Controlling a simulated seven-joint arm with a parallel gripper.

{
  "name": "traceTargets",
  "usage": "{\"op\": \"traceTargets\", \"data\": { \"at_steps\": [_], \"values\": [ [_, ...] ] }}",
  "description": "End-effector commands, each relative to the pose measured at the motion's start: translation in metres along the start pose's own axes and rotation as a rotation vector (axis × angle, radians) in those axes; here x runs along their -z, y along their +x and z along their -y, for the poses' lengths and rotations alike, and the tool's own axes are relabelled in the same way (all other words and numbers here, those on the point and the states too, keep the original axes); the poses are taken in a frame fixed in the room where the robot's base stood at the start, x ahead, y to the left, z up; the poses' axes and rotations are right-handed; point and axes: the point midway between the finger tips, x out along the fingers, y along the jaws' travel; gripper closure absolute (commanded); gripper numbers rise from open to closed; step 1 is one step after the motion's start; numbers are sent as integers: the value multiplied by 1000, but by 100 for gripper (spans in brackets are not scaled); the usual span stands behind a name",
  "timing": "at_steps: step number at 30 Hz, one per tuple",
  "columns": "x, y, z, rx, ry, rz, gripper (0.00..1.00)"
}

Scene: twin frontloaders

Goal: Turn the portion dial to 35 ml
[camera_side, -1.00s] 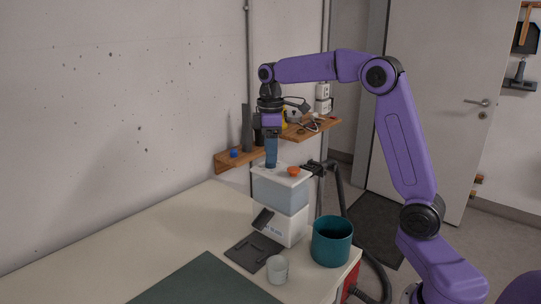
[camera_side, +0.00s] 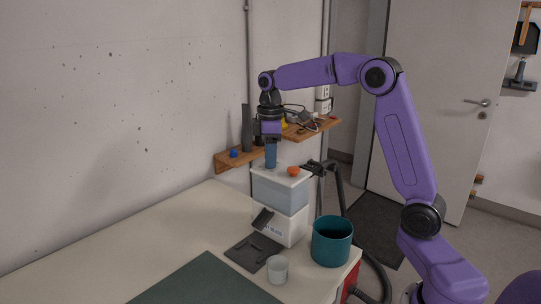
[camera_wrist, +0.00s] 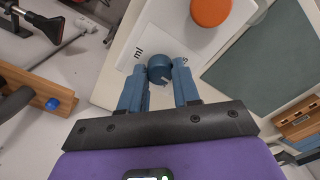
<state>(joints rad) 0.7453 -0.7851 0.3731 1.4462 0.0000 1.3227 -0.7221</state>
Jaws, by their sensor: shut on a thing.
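The dispenser (camera_side: 280,195) is a white box with a clear blue-grey tank, standing on the table's far corner. The portion dial (camera_wrist: 159,66) is a small dark blue knob on its white top. My gripper (camera_side: 271,163) points straight down from above, with its blue fingers shut on the dial. In the wrist view the two fingertips (camera_wrist: 161,75) press on opposite sides of the knob. The letters "ml" show beside it; the other markings are mostly covered by the fingers, so I cannot read the setting. In the side view the dial is hidden by the fingers.
An orange cap (camera_side: 293,171) sits on the dispenser top close to my fingers. A teal pot (camera_side: 332,242), a white cup (camera_side: 277,270) and a dark green mat (camera_side: 208,284) are on the table. A wooden shelf (camera_side: 312,130) with several items is behind my gripper.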

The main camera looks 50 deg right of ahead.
Motion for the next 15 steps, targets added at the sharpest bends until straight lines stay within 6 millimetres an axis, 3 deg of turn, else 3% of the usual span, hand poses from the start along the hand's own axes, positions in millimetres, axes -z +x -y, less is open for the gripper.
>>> {"op": "traceTargets", "data": {
  "at_steps": [15],
  "values": [
    [1, -1, 0, -1, 349, -2, 99]
  ]
}}
